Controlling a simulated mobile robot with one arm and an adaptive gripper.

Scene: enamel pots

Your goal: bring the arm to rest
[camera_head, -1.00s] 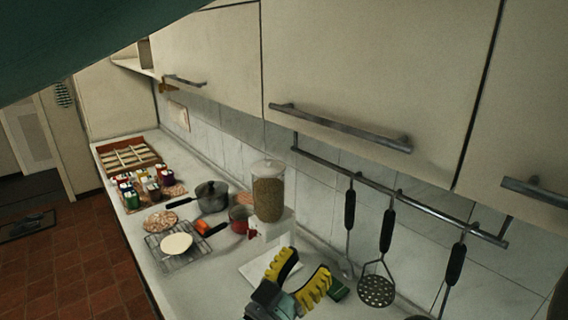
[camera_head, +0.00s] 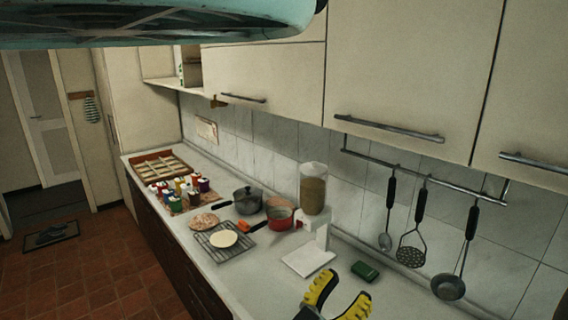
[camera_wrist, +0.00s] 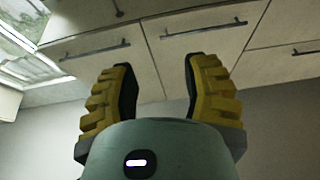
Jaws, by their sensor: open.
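My gripper (camera_head: 338,297) is at the bottom of the head view, above the near part of the counter, with its yellow-padded fingers spread and nothing between them. In the wrist view my gripper (camera_wrist: 160,85) points toward the cabinet fronts, its two fingers wide apart and empty. Part of my own arm crosses the top of the head view.
The counter (camera_head: 262,293) holds a dispenser (camera_head: 314,190), a red pot (camera_head: 280,213), a dark pot (camera_head: 247,200), a wire rack (camera_head: 213,250), several jars, a wooden tray (camera_head: 137,161) and a green box (camera_head: 364,271). Utensils hang from a wall rail (camera_head: 400,172). Cabinets (camera_head: 395,60) are above.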

